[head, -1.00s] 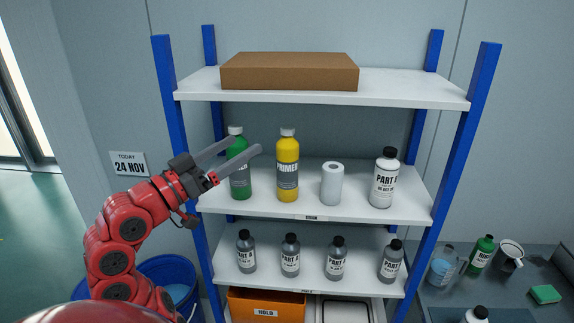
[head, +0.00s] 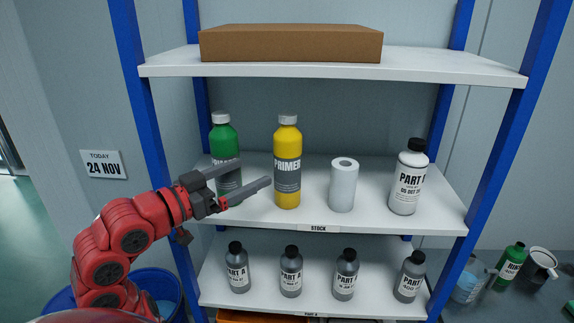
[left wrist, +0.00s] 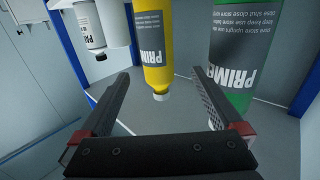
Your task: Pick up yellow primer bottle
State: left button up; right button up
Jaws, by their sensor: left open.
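The yellow primer bottle (head: 288,150) stands upright on the middle shelf, with a grey label and a white-grey cap. In the left wrist view the yellow bottle (left wrist: 153,45) appears upside down, beyond and between the fingers. My left gripper (head: 253,172) is open and empty, its fingers pointing right toward the yellow bottle, with one finger in front of the green bottle (head: 224,140). The fingertips look just short of the yellow bottle; the exact gap cannot be told. The left gripper (left wrist: 161,78) also shows in the wrist view. My right gripper is not in view.
The green bottle stands left of the yellow one, partly hidden by my gripper. A white roll (head: 343,186) and a white Part A bottle (head: 409,178) stand to the right. A brown box (head: 290,44) lies above. Small grey bottles (head: 291,271) stand below.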

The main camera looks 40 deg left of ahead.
aim_at(277, 160)
pick_arm(q)
jog(key=w+p, duration=0.1)
jog(key=w, duration=0.1)
jog(key=w+d+p, duration=0.1)
jog(key=w, duration=0.5)
jog(key=shift+d+r+p, duration=0.15)
jog(key=shift+d+p, duration=0.2)
jog(key=shift+p, duration=0.05)
jog(key=shift+w+d, duration=0.2)
jog(key=shift+w, duration=0.25)
jog(key=shift+w+d+p, duration=0.1)
jog(key=shift+w+p, duration=0.15)
jog(key=shift+p, duration=0.15)
jog(key=w+p, duration=0.2)
jog(key=w, duration=0.1)
jog(key=shift+w+d, duration=0.2)
jog(key=shift+d, duration=0.15)
jog(key=shift+w, duration=0.55)
jog(key=shift+f, duration=0.2)
grip_shut()
